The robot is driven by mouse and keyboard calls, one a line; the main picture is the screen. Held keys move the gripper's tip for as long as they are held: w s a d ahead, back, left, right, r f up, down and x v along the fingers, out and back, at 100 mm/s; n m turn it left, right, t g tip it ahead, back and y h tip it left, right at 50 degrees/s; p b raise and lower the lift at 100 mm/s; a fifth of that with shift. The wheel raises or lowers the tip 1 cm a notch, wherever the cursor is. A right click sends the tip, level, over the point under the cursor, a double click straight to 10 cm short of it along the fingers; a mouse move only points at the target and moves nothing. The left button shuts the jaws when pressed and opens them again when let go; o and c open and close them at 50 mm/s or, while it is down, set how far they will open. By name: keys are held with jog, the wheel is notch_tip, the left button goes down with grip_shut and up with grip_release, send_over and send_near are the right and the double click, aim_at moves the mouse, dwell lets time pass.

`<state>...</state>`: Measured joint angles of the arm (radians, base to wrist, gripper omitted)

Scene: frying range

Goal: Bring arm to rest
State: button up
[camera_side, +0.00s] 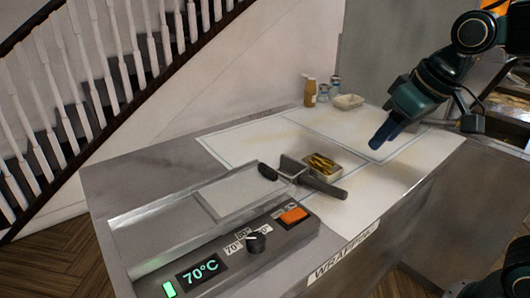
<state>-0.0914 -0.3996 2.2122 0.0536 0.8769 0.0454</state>
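My gripper (386,137) is at the right, above the white work surface (350,200), with its dark blue fingers pointing down and to the left. The fingers overlap from this side, so I cannot tell whether they are open or shut. I see nothing clearly held in them. It is apart from the small metal tray (337,172) of yellow food, which sits to its lower left.
A scoop-like tool (322,185) with a dark handle lies beside the tray. A control panel with a 70°C display (199,271), a knob (256,242) and an orange switch (293,215) is at front. A brown bottle (310,93), jars and a pale tub (348,101) stand behind.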

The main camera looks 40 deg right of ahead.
jog(key=s+d+f, duration=0.1)
jog(key=s+f, duration=0.2)
jog(key=s, duration=0.7)
jog(key=shift+s+d+f, duration=0.2)
jog(key=shift+d+f, duration=0.1)
jog(key=shift+f, duration=0.1)
